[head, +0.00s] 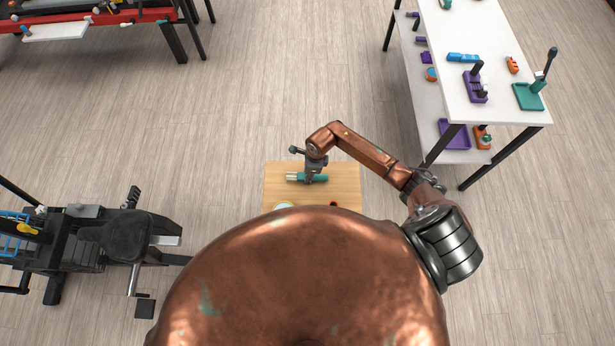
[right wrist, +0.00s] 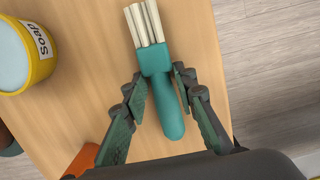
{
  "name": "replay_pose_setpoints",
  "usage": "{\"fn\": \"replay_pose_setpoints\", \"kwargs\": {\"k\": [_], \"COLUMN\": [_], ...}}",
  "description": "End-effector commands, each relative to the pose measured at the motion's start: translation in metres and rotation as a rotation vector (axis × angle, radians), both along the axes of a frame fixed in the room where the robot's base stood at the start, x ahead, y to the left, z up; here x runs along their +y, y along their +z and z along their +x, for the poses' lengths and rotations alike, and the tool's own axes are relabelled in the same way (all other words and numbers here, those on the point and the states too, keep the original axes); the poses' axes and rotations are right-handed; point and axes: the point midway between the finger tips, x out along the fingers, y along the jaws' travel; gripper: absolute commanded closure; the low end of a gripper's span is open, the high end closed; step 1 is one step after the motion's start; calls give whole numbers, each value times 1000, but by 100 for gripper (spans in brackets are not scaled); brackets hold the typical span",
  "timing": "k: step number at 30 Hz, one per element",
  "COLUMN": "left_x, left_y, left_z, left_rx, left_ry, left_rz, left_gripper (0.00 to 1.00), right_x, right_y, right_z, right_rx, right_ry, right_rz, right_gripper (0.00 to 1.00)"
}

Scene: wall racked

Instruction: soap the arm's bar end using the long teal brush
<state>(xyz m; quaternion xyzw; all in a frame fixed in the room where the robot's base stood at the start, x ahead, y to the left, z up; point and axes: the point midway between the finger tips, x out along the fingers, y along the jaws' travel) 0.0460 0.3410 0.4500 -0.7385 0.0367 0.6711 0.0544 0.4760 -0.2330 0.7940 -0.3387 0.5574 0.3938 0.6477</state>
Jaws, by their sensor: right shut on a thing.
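The teal brush (head: 321,178) lies over the small wooden table in the head view, its pale bristles pointing left. The right wrist view shows its teal handle (right wrist: 168,105) between my fingers, with cream bristles at the top. My right gripper (head: 314,172) is shut on the brush; it also fills the lower right wrist view (right wrist: 160,76). I cannot tell whether the brush touches the tabletop. A yellow soap tub (right wrist: 40,62) stands left of the brush; my body partly hides it in the head view. My left gripper is out of view. I cannot identify the arm's bar end.
The wooden table (head: 345,172) also bears an orange object (right wrist: 82,160). A black exercise machine (head: 110,238) stands at left. A white table (head: 478,30) with coloured fixtures stands at right. A red rack (head: 90,20) is at upper left. Open floor lies between.

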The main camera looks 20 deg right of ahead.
Motion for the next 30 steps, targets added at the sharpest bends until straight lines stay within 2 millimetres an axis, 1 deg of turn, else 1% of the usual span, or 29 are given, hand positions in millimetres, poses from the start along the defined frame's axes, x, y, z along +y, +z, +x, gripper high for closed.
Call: {"fn": "replay_pose_setpoints", "kwargs": {"k": [1,4,12,17,20,21,22,30], "left_x": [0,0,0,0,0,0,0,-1], "left_y": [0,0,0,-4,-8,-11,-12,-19], "left_z": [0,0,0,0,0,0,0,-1], "left_rx": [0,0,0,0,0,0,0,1], "left_ry": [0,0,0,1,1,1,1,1], "left_rz": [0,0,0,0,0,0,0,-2], "left_gripper": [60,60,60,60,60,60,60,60], "right_x": [0,0,0,0,-1,-1,2,48], "right_y": [0,0,1,9,22,29,34,90], "right_z": [0,0,0,1,2,2,1,-15], "right_rx": [0,0,-1,-3,-5,-7,-5,-6], "right_ry": [0,0,0,3,3,4,5,7], "right_rz": [0,0,0,-1,-2,-4,0,0], "right_gripper": [92,99,99,99,99,99,99,99]}}
